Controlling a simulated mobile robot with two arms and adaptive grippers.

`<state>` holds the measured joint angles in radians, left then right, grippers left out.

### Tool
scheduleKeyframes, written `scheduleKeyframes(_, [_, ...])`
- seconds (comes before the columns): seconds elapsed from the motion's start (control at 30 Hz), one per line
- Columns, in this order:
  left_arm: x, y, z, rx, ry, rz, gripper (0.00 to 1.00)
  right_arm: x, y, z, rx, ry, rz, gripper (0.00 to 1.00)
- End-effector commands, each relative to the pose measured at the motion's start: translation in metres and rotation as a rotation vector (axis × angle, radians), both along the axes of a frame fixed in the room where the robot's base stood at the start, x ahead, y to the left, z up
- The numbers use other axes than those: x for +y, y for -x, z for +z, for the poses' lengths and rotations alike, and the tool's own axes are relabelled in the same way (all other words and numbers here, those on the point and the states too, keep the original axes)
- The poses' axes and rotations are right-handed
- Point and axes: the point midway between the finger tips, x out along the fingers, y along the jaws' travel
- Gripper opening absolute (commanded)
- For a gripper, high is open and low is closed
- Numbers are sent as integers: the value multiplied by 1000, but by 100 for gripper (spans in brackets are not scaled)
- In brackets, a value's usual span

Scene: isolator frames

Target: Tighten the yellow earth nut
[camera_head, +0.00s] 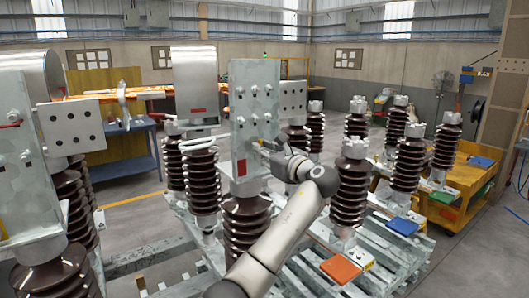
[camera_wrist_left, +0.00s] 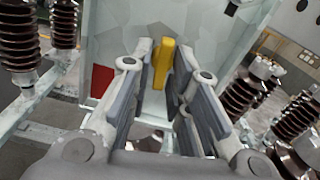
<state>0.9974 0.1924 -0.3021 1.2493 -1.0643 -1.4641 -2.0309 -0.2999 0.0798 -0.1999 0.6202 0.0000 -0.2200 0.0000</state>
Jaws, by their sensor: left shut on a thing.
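The yellow earth nut (camera_wrist_left: 164,62) shows in the left wrist view as an upright yellow piece in front of a grey metal plate (camera_wrist_left: 115,40). My left gripper (camera_wrist_left: 167,60) has its fingers on either side of it and is shut on it. In the head view my left gripper (camera_head: 268,150) is at the right side of the upright galvanised plate (camera_head: 255,100) on a brown insulator (camera_head: 246,215). The nut is hidden there by the gripper. My right gripper is not in view.
A red patch (camera_wrist_left: 102,80) is on the plate left of the nut. More brown insulators (camera_head: 352,190) stand on the pallet at right. Another plated isolator post (camera_head: 30,150) is at left.

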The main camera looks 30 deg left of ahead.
Motion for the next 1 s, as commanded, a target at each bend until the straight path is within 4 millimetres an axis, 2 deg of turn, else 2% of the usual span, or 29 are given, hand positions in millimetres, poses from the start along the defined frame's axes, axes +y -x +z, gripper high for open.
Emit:
scheduleKeyframes(0.33, [0, 0, -5, 10, 5, 1, 0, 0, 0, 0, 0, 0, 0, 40])
scheduleKeyframes(0.37, [0, 0, -5, 10, 5, 1, 19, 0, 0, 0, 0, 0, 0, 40])
scheduleKeyframes(0.47, [0, 0, -5, 8, 4, 1, 30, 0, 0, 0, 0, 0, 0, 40])
scheduleKeyframes(0.8, [-2, 1, -2, 4, 2, 1, 30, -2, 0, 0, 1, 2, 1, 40])
scheduleKeyframes(1.0, [-28, 10, -2, 5, 3, -4, 30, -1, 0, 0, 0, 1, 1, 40])
